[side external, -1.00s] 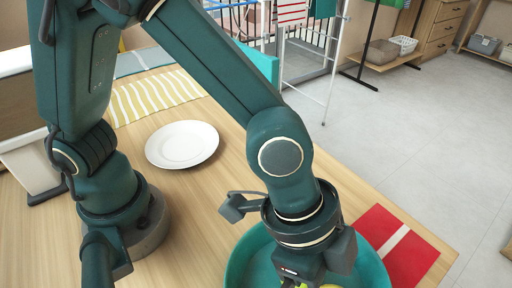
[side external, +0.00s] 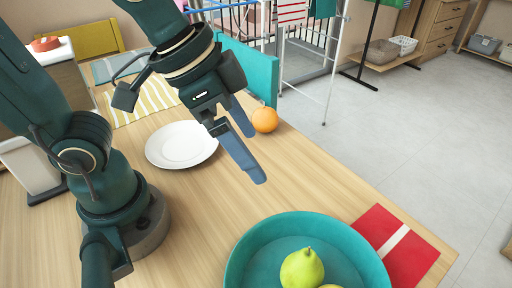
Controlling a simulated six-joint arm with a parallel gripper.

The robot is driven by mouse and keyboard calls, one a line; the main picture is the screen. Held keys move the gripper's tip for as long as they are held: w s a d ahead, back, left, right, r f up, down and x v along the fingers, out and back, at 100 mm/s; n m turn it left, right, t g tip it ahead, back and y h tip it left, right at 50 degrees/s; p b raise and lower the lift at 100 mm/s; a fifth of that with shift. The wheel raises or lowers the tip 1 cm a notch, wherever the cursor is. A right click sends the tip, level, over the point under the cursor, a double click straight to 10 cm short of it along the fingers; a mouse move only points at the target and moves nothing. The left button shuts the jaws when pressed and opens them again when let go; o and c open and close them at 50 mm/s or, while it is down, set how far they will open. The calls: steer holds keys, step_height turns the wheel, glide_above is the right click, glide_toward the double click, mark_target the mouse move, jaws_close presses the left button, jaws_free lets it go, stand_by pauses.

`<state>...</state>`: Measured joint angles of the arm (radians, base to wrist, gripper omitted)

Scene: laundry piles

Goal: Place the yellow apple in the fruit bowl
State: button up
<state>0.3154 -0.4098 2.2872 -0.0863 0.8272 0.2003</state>
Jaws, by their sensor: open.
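The teal fruit bowl (side external: 250,248) stands at the front of the wooden table, its near side cut off by the picture edge. In it sits a yellow-green pear-shaped fruit (side external: 302,268). A second, yellow fruit (side external: 330,286) shows only as a sliver at the bottom edge; I cannot tell whether it is the yellow apple. My gripper (side external: 250,154) is open and empty, raised above the table behind and left of the bowl, with its fingers pointing down to the right.
An orange (side external: 265,119) rests near the table's far right edge, close behind my gripper. A white plate (side external: 182,145) lies left of my gripper. A striped yellow cloth (side external: 140,102) is behind it. A red cloth (side external: 408,258) lies right of the bowl. The table between plate and bowl is clear.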

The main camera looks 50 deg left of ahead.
steer(key=s+a+n+t+y, duration=0.1)
steer(key=s+a+n+y, duration=0.1)
steer(key=a+n, duration=0.3)
steer(key=shift+s+a+f, duration=0.45)
steer(key=shift+s+a, duration=0.05)
steer(key=shift+a, duration=0.9)
